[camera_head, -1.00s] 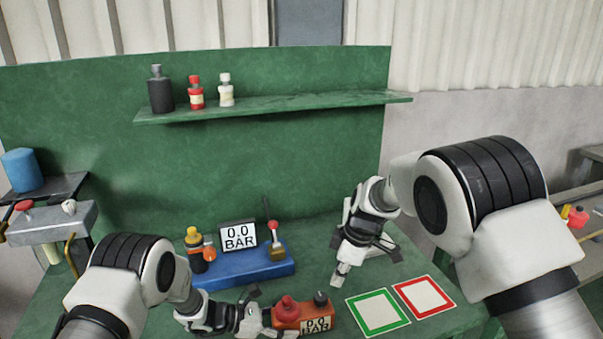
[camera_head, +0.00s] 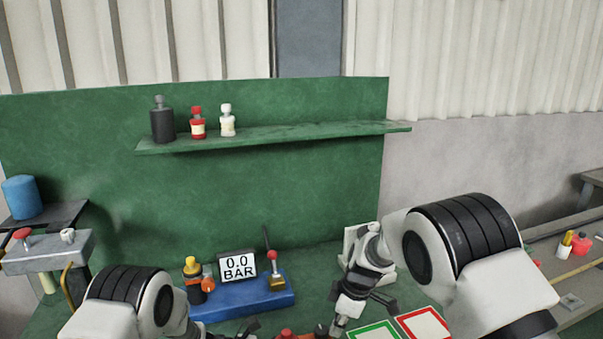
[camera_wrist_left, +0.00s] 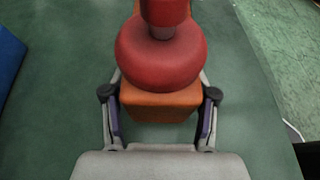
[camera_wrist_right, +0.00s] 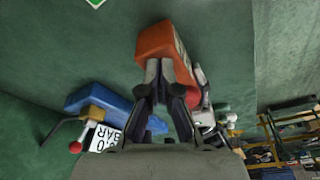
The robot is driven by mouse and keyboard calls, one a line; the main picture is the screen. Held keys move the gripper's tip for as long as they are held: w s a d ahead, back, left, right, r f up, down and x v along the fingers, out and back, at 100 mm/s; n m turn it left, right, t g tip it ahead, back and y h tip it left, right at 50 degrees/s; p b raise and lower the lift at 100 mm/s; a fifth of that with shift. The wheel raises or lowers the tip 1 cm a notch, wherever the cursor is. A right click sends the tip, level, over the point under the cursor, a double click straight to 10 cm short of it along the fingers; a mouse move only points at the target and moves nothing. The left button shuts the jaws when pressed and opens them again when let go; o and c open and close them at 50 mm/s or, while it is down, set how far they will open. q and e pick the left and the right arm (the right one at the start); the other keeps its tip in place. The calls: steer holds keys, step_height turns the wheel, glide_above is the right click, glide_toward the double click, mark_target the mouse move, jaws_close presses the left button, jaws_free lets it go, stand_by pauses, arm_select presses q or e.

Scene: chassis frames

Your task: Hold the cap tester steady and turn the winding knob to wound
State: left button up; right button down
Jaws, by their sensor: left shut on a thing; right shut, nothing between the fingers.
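The cap tester is an orange box (camera_wrist_left: 160,105) with a large red knob (camera_wrist_left: 160,50) on top. In the head view only its top shows at the bottom edge, with the red knob (camera_head: 287,333) and a smaller black knob (camera_head: 320,329). My left gripper (camera_wrist_left: 158,112) is shut on the orange box, one finger on each side. My right gripper (camera_head: 338,326) is shut and empty, its tips just right of the black knob. In the right wrist view its fingertips (camera_wrist_right: 164,66) overlap the orange box (camera_wrist_right: 160,40); contact is unclear, and the black knob is not distinguishable there.
A blue base (camera_head: 245,298) with a 0.0 BAR display (camera_head: 238,265) stands behind the tester. A green-framed square (camera_head: 358,333) and a red-framed square (camera_head: 425,324) lie to the right. A shelf (camera_head: 290,134) with bottles is on the back panel.

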steer(key=shift+a, duration=0.2)
stand_by(0.3)
steer(key=shift+d, duration=0.1)
step_height(320, 180, up, 6)
steer(key=shift+d, duration=0.3)
stand_by(0.3)
steer(key=shift+s, duration=0.1)
arm_select(q)
steer(key=o, duration=1.5)
steer(key=shift+o, duration=0.2)
steer(key=shift+a, duration=0.1)
